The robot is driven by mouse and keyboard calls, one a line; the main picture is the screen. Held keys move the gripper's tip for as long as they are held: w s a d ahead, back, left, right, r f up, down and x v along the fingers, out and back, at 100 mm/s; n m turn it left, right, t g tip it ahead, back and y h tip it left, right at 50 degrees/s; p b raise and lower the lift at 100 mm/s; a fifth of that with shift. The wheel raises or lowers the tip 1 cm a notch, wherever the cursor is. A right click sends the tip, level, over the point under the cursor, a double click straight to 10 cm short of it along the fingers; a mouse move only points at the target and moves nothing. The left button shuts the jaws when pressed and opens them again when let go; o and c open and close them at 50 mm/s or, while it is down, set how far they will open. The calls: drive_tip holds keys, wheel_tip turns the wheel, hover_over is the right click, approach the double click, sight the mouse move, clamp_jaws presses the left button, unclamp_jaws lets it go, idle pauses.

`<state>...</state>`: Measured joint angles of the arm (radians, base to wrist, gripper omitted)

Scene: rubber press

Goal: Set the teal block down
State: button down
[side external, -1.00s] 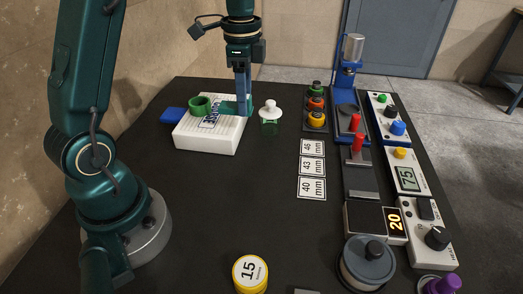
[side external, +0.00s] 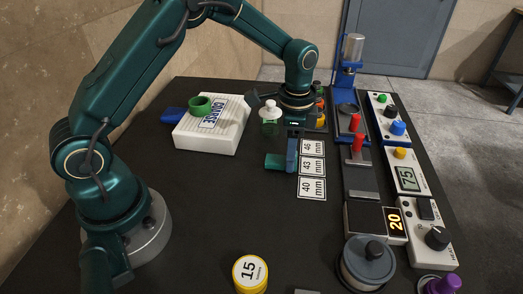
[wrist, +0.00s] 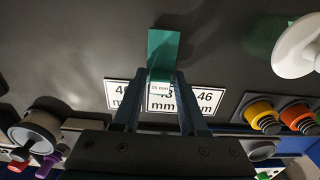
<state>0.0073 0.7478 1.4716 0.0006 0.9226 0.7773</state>
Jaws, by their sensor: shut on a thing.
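The teal block (side external: 275,162) is in my gripper (side external: 292,166), just left of the middle card in the side view. The fingers are shut on that end and point down. The block lies level and hides part of the 43 mm card (wrist: 163,107) there. Whether its underside touches the table is hard to tell. The cards marked 46 (side external: 312,147), 43 (side external: 312,166) and 40 (side external: 312,187) lie in a column.
A green bottle with a white cap (side external: 269,113) stands behind my gripper. The press (side external: 349,85) and control panels line the right.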

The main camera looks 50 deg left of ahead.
drive_tip(key=shift+f, duration=0.2)
drive_tip(key=shift+f, duration=0.15)
drive_tip(key=shift+c, duration=2.2)
unclamp_jaws()
